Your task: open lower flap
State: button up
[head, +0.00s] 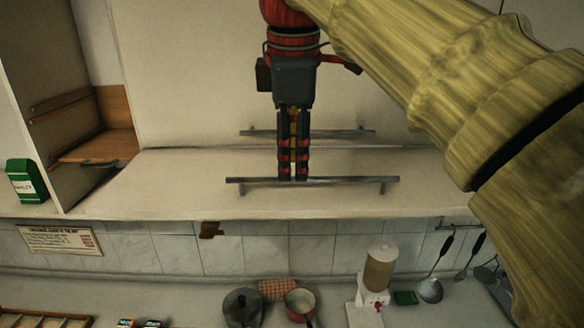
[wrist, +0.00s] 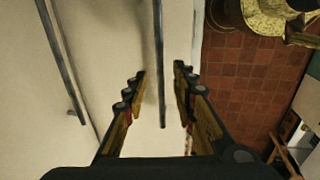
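The lower flap (head: 200,185) is a pale cabinet front above the tiled wall; I see no clear gap along its lower edge. Its long grey bar handle (head: 350,181) runs level across it. The handle also shows in the wrist view (wrist: 159,50). My gripper (head: 293,179) points down, its fingertips at the handle, left of the handle's middle. In the wrist view my gripper (wrist: 160,72) is open, fingers apart, with the bar appearing between the fingertips. Whether the fingers touch the bar I cannot tell.
The upper flap (head: 190,80) with its own handle (head: 345,132) is just above. An open cabinet compartment (head: 105,135) and a green box (head: 27,187) are at left. Pots (head: 242,307), a dispenser (head: 379,275) and hanging utensils (head: 430,290) are below.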

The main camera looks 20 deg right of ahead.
jog(key=shift+w+f, duration=0.25)
jog(key=shift+f, duration=0.4)
jog(key=shift+s+d+f, duration=0.1)
jog(key=shift+s+f, duration=0.05)
jog(key=shift+f, duration=0.35)
jog(key=shift+w, duration=0.2)
jog(key=shift+c, duration=0.4)
jog(key=c, duration=0.5)
jog(key=shift+s, duration=0.1)
grip_shut()
